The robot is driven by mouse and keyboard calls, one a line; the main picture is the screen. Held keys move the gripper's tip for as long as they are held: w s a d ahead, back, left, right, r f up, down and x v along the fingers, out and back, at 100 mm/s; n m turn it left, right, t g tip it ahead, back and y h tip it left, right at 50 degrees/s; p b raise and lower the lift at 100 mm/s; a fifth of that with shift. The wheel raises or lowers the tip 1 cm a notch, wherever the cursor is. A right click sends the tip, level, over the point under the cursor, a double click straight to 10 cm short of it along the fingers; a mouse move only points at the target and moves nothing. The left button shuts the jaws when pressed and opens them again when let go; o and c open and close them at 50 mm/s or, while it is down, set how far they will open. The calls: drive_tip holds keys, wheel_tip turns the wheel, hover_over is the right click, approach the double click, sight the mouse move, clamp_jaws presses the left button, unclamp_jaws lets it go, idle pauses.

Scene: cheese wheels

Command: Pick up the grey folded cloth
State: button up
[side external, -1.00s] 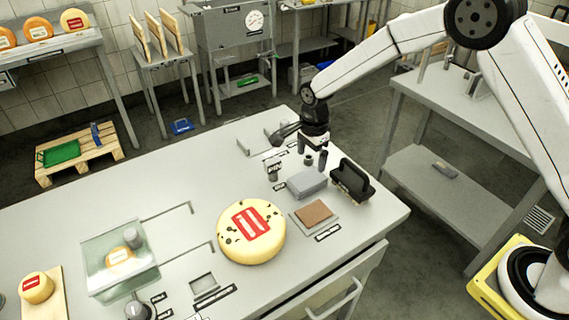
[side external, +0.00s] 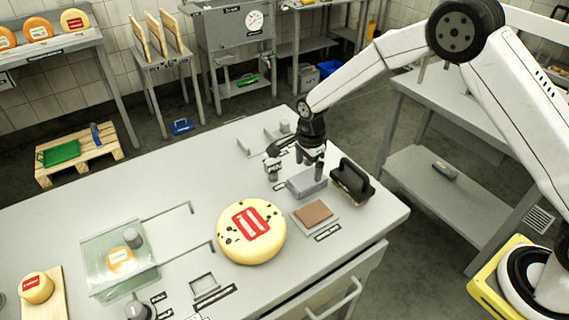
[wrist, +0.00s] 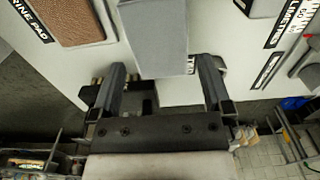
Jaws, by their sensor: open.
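The grey folded cloth (side external: 306,183) lies on the work table as a small grey block, between the black-handled tool and the label strips. In the wrist view the cloth (wrist: 156,40) shows as a grey block just ahead of and between my two fingers. My gripper (side external: 311,160) is just above the cloth at its far edge, pointing down. In the wrist view my gripper (wrist: 162,75) is open, its fingers apart on either side of the near end of the cloth. Whether the fingers touch the cloth I cannot tell.
A black-handled tool (side external: 352,180) stands close right of the cloth. A brown pad on a tray (side external: 314,213) lies in front. A cheese wheel with a red label (side external: 251,232) sits to the left. The table's middle left (side external: 150,185) is clear.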

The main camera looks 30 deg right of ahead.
sight(307, 178)
drive_tip(key=shift+a+f, duration=0.1)
drive_tip(key=shift+f, duration=2.2)
drive_tip(key=shift+c, duration=0.2)
drive_tip(key=c, duration=0.9)
drive_tip(key=shift+o, duration=0.2)
drive_tip(key=shift+r, duration=0.15)
drive_tip(key=shift+r, duration=0.95)
drive_tip(key=s+r, duration=0.3)
drive_tip(key=s, duration=0.1)
drive_tip(key=s+d+r, duration=0.1)
drive_tip(key=s+r, duration=0.3)
drive_tip(key=s, duration=0.1)
drive_tip(key=s+r, duration=0.3)
drive_tip(key=s, duration=0.2)
drive_tip(key=shift+d+r, duration=0.4)
